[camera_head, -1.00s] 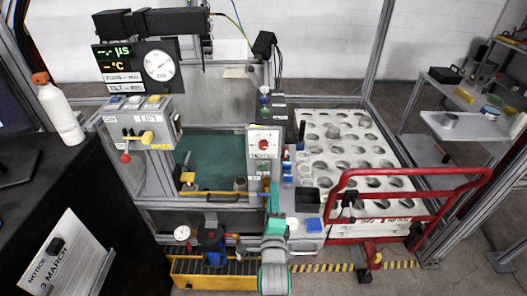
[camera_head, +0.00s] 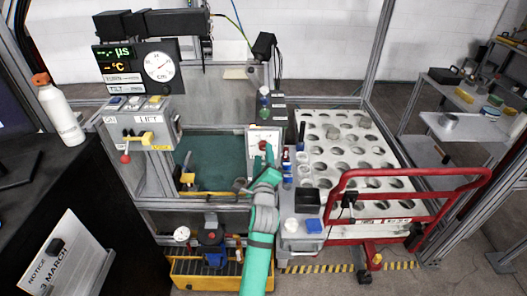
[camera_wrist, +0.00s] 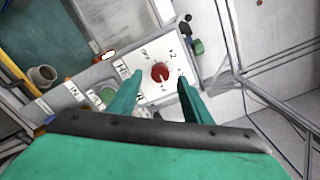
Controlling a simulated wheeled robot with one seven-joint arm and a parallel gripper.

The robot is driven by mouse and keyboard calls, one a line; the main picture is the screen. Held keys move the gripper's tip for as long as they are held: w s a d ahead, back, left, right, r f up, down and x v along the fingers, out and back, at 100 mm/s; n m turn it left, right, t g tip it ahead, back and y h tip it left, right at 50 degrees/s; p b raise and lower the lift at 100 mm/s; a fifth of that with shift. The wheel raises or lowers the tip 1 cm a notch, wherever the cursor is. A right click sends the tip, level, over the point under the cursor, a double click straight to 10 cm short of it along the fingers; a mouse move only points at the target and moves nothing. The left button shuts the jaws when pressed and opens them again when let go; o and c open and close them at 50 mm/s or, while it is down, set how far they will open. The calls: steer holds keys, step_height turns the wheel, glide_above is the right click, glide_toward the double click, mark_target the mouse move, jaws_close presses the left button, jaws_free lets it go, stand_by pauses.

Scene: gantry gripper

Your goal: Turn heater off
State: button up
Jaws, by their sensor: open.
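The heater control is a white panel (camera_head: 254,133) at the centre of the head view, with a red round knob and number marks. In the wrist view the red knob (camera_wrist: 160,71) sits on the white panel (camera_wrist: 151,92), between and beyond my fingertips. My gripper (camera_head: 267,156) is in front of the panel in the head view and partly covers it. Its two green fingers (camera_wrist: 160,78) are apart, one on each side of the knob in the picture. I cannot tell whether they touch it. The knob's setting is not clear.
A red rail (camera_head: 410,172) and a white plate with round holes (camera_head: 352,127) lie to the right. The lift box (camera_head: 142,125) with its yellow handle is to the left. A blue-capped bottle (camera_head: 287,168) stands close to the right of my gripper.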

mark_target(263, 148)
steer(key=shift+w, duration=1.65)
steer(key=c, duration=1.1)
steer(key=shift+o, duration=0.2)
